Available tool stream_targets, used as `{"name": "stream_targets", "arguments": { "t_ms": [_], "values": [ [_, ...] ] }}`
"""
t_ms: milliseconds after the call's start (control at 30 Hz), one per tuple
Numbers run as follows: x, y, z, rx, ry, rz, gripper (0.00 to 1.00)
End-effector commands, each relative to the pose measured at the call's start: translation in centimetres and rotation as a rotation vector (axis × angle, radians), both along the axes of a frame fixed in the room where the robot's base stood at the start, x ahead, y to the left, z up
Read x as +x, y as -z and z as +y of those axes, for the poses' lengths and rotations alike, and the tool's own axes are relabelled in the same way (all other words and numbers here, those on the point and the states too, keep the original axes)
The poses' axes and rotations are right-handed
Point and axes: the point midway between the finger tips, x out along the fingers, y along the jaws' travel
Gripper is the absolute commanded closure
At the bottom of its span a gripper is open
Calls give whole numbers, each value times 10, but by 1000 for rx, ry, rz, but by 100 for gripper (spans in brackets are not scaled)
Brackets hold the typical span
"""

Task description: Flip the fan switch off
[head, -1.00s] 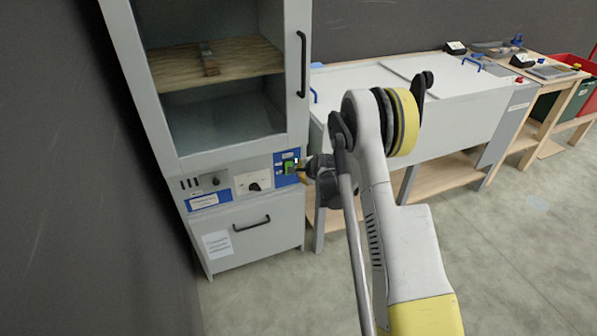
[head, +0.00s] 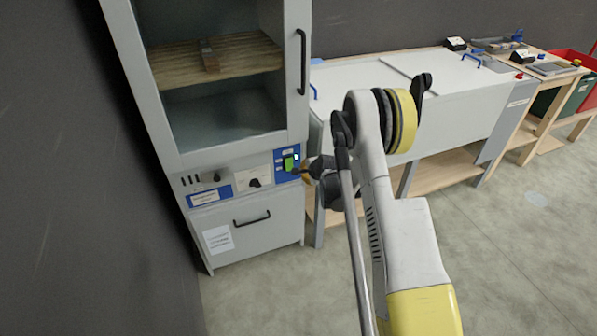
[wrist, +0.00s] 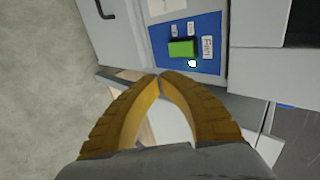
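The fan switch is a green rocker (wrist: 181,48) on a blue panel (wrist: 213,24) labelled "Fan" in the wrist view. A small lit white-green spot (wrist: 192,63) shows beside its lower edge. In the head view the green switch (head: 288,163) sits at the right end of the cabinet's control strip. My gripper (wrist: 159,75) has its two yellow fingers with tips together and nothing between them. The fingertips appear just below the switch in the wrist view; whether they touch the panel cannot be told. In the head view my gripper (head: 303,172) is beside the switch, partly hidden by my wrist.
The tall grey cabinet (head: 222,156) has a glass-fronted upper part, a knob (head: 254,183) and a lower drawer with a handle (head: 252,217). A white-topped bench (head: 450,110) stands close on the right. Open floor (head: 500,260) lies in front.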

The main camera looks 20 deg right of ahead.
Motion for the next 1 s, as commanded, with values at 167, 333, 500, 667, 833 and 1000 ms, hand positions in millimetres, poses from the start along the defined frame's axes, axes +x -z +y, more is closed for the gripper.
{"name": "stream_targets", "arguments": {
  "t_ms": [167, 333, 500, 667, 833, 1000],
  "values": [
    [19, 22, 0, 0, 0, 0, 100],
    [46, 49, -1, -1, -1, 0, 100],
    [71, 73, -1, 0, -1, 0, 100],
    [94, 75, -2, -1, -1, 0, 100],
    [106, 75, -2, -1, -1, 0, 100],
    [108, 74, -2, -1, -1, 0, 100]
  ]
}}
